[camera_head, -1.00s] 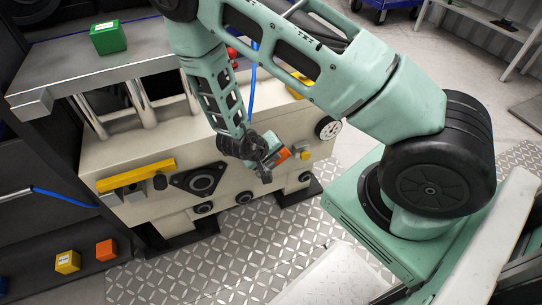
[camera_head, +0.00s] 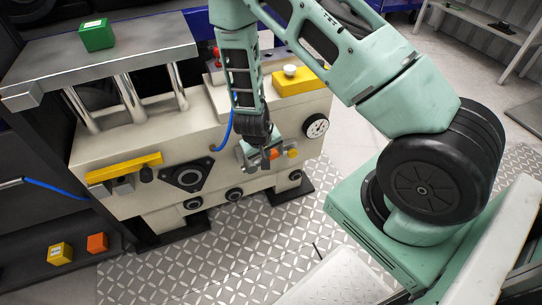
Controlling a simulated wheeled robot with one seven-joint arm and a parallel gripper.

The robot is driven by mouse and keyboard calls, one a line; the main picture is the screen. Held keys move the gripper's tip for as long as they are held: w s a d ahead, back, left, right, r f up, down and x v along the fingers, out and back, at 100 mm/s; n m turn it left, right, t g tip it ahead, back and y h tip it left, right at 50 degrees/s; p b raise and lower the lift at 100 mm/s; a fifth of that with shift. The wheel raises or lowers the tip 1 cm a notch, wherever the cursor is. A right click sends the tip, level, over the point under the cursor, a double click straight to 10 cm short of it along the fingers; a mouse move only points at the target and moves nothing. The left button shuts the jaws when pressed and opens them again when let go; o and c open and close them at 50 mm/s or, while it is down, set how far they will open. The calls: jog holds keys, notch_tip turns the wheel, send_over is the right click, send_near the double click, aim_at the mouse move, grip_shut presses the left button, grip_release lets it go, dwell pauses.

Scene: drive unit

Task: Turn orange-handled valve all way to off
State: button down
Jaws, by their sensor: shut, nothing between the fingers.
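The orange valve handle (camera_head: 275,154) shows as a small orange patch on the front of the cream drive unit (camera_head: 222,165), towards its right end. My gripper (camera_head: 262,164) hangs in front of the unit at the handle, its fingers just left of and overlapping the orange part in the picture. The fingers are shut with nothing seen between them. Part of the handle and the valve body is hidden behind the gripper. I cannot tell whether the fingers touch the handle, or its exact angle.
A dial gauge (camera_head: 316,126) and a yellow knob (camera_head: 292,153) sit right of the gripper. A yellow bar (camera_head: 124,167) and a black flange (camera_head: 187,174) are to the left. A green box (camera_head: 96,35) stands on the grey top plate.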

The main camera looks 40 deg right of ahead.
jog(key=shift+d+f, duration=0.15)
jog(key=shift+f, duration=0.15)
jog(key=shift+s+d+f, duration=0.2)
jog(key=shift+d+f, duration=0.3)
jog(key=shift+d, duration=0.05)
jog(key=shift+f, duration=0.1)
jog(key=p+v, duration=0.6)
jog(key=v, duration=1.1)
jog(key=shift+d+r+p, duration=0.15)
jog(key=shift+r+p, duration=0.15)
jog(key=shift+r, duration=0.05)
